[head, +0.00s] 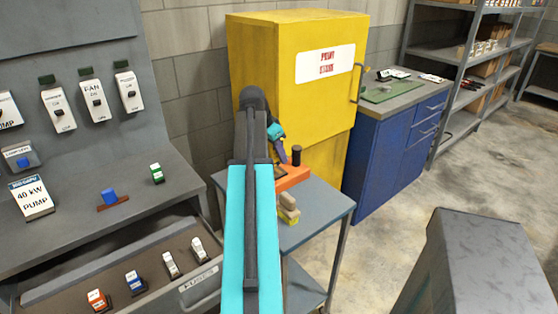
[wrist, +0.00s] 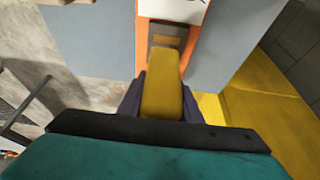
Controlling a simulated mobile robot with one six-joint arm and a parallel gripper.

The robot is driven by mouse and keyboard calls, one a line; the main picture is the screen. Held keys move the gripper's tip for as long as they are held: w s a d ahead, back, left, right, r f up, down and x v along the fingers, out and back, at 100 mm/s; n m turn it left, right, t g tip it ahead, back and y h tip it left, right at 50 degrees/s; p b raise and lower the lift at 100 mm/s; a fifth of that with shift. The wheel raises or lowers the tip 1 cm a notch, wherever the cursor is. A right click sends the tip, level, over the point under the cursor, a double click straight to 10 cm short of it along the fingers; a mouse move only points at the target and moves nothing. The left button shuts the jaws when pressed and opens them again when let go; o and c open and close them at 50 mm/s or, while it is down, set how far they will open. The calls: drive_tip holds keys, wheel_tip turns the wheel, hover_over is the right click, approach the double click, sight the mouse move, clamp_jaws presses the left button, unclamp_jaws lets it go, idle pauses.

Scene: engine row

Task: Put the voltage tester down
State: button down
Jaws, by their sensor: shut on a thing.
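The voltage tester, a yellow block-like body (wrist: 162,98), stands between the dark fingers of my gripper (wrist: 161,90) in the wrist view. My gripper is shut on it. Just beyond it lies an orange holder (wrist: 196,45) with a dark recess and a yellow patch inside. I cannot tell whether the tester touches the holder. In the head view the orange holder (head: 293,178) is on a small grey-blue table (head: 325,200), partly behind my arm. The tester cannot be made out with certainty there.
A tan-yellow block-like object (head: 289,208) shows at the table's near side. A yellow cabinet (head: 300,90) stands close behind the table. A blue workbench (head: 395,140) is to the right. The table's right part is clear.

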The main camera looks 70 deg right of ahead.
sight(278, 162)
drive_tip(key=shift+f, duration=0.65)
drive_tip(key=shift+f+p, duration=0.4)
drive_tip(key=shift+f, duration=0.7)
drive_tip(key=shift+f, duration=0.15)
drive_tip(key=c, duration=1.3)
unclamp_jaws()
drive_tip(key=shift+b+v, duration=0.75)
drive_tip(key=shift+v, duration=5.35)
